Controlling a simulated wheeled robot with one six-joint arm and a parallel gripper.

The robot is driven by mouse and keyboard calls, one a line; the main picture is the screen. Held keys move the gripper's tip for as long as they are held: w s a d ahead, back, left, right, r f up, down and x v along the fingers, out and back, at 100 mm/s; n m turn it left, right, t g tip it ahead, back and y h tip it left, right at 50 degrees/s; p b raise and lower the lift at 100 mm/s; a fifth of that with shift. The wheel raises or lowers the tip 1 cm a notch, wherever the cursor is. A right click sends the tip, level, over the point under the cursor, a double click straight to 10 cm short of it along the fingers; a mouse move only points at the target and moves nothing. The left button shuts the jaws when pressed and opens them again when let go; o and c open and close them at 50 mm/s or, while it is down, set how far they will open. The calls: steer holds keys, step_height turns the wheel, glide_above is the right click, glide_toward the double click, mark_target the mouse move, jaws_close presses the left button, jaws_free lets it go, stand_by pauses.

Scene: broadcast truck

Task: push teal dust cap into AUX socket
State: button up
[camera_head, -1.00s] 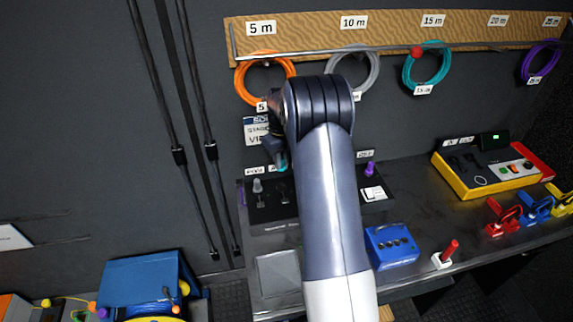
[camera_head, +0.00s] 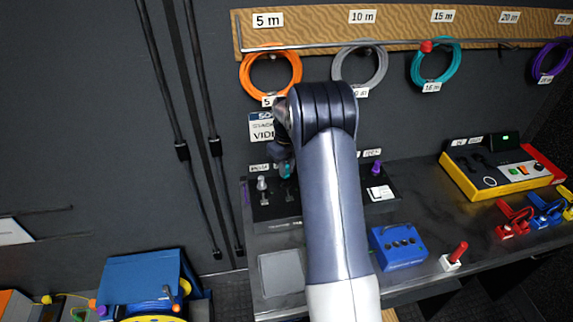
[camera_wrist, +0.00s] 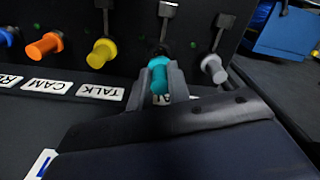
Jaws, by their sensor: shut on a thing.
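The teal dust cap (camera_wrist: 158,75) is between the two fingers of my gripper (camera_wrist: 168,86), which is shut on it. In the wrist view its far end is at the dark panel, below a lever with a square tab. How deep it sits in the socket there I cannot tell. The label below, starting with "A" (camera_wrist: 162,99), is mostly hidden by the fingers. In the head view the teal cap (camera_head: 286,170) shows as a small spot below my gripper (camera_head: 284,160), at the panel's left part. My arm hides the panel's middle.
A grey cap (camera_wrist: 214,69) stands close to the right finger. A yellow cap (camera_wrist: 102,53) and an orange cap (camera_wrist: 45,46) are to the left, above TALK (camera_wrist: 101,93) and CAM (camera_wrist: 46,86) labels. A blue box (camera_head: 398,246) stands on the desk.

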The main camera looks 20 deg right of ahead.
mark_target(287, 166)
steer(key=shift+f, duration=0.7)
steer(key=shift+f+b, duration=1.05)
steer(key=shift+f, duration=0.15)
stand_by(0.9)
steer(key=o, duration=0.8)
steer(key=shift+r, duration=0.1)
step_height(287, 166, up, 11)
steer(key=shift+f+b, duration=0.1)
steer(key=shift+b, duration=0.55)
